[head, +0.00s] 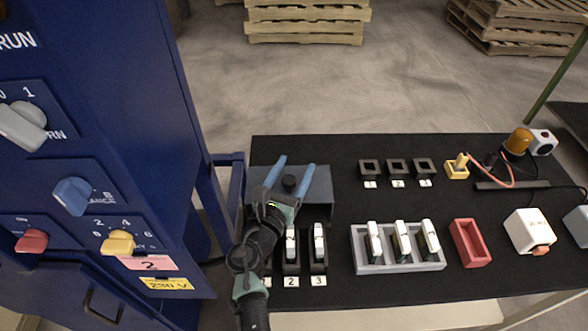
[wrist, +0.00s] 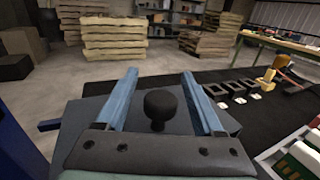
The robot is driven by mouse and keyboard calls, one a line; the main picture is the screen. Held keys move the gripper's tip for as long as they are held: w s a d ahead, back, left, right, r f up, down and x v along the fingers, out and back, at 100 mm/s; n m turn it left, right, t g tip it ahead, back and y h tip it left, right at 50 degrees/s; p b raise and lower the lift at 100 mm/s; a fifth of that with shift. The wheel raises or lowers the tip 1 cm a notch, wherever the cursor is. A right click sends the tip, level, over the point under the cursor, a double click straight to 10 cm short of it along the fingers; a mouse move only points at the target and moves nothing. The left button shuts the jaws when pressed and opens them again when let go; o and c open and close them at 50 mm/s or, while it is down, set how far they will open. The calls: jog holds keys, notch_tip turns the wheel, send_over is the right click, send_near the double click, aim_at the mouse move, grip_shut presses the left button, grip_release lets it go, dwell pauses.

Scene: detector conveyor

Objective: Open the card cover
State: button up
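The card cover (head: 320,186) is a blue-grey box-like lid with a black round knob (head: 289,183) on top. It lies level at the left end of the black table, behind the numbered card slots, and looks closed. My gripper (head: 296,163) is open over the cover, with its two blue fingers on either side of the knob. In the wrist view the knob (wrist: 160,105) stands between the fingers (wrist: 160,73), with a visible gap on both sides. My arm hides part of the cover's front and the slot at the left.
Card slots 2 (head: 291,262) and 3 (head: 319,258) hold upright cards in front of the cover. A grey rack (head: 370,266) of cards and a red bin (head: 470,243) stand to the right. A blue control cabinet (head: 110,130) closes off the left side.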

jog(key=v, duration=1.3)
jog(key=shift+p, duration=0.4)
